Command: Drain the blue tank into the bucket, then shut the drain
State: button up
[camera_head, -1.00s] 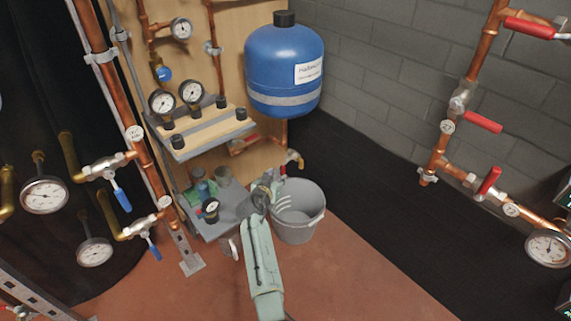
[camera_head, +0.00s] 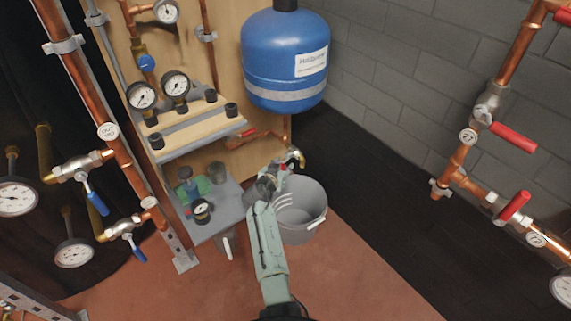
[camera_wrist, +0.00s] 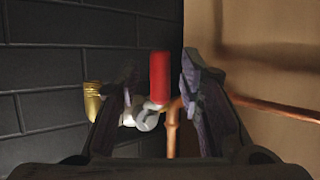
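The blue tank (camera_head: 285,62) hangs against the wooden panel, with a copper pipe below it. A brass drain spout (camera_head: 295,157) points down above the grey bucket (camera_head: 307,228), which stands on the floor. In the wrist view the drain valve (camera_wrist: 148,118) has a red handle (camera_wrist: 159,77) standing upright, with the brass spout (camera_wrist: 92,100) to its left. My gripper (camera_head: 270,182) is beside the bucket's left rim in the head view. In the wrist view my gripper (camera_wrist: 160,85) is open, its fingers on either side of the red handle and apart from it. No water is visible.
A grey cart (camera_head: 225,215) with gauges and small items stands left of the bucket. A shelf (camera_head: 200,140) with gauges is above it. Copper pipes with red-handled valves (camera_head: 512,137) run along the right wall. The floor right of the bucket is clear.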

grip_shut()
dwell(0.5)
